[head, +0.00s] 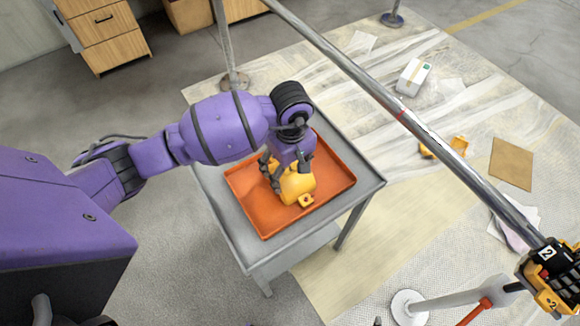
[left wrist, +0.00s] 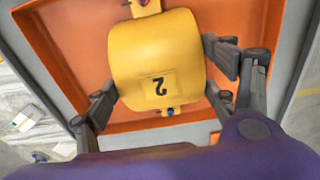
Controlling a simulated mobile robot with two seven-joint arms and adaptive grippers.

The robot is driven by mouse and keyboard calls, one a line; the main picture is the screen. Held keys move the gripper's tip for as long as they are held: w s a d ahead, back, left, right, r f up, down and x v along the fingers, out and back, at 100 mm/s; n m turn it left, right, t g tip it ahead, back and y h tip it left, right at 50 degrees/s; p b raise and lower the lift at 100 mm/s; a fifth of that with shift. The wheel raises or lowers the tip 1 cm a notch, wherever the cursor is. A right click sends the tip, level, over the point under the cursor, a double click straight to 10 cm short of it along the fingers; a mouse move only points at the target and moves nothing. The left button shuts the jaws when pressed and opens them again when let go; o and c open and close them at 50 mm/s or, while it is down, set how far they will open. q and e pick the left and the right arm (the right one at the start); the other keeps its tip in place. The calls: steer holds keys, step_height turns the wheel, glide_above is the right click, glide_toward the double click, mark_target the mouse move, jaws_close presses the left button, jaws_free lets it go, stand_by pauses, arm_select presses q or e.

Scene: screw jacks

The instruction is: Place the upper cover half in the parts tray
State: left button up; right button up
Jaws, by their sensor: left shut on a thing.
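The upper cover half (head: 297,187) is a yellow curved shell with small lugs at its ends. In the left wrist view the cover half (left wrist: 155,55) bears a black "2" that reads upside down. My left gripper (head: 288,174) is shut on it, with a finger on either side. The cover half is over the inside of the orange parts tray (head: 250,215), within its rim. I cannot tell whether it touches the tray's bottom. The tray (left wrist: 55,75) has nothing else visible in it. My right gripper is out of view.
The tray lies on a grey table (head: 228,225). A long metal pole (head: 400,112) crosses the upper right to a yellow-and-black unit marked "2" (head: 550,285). Yellow pieces (head: 459,145), a white box (head: 413,77) and brown cardboard (head: 512,163) lie on the sheeted floor.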

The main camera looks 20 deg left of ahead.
mark_target(291, 169)
arm_select(q)
steer(key=shift+f, duration=0.15)
steer(key=o, duration=1.5)
step_height(291, 169, up, 12)
steer(key=shift+d+r, duration=0.15)
steer(key=shift+r, duration=0.1)
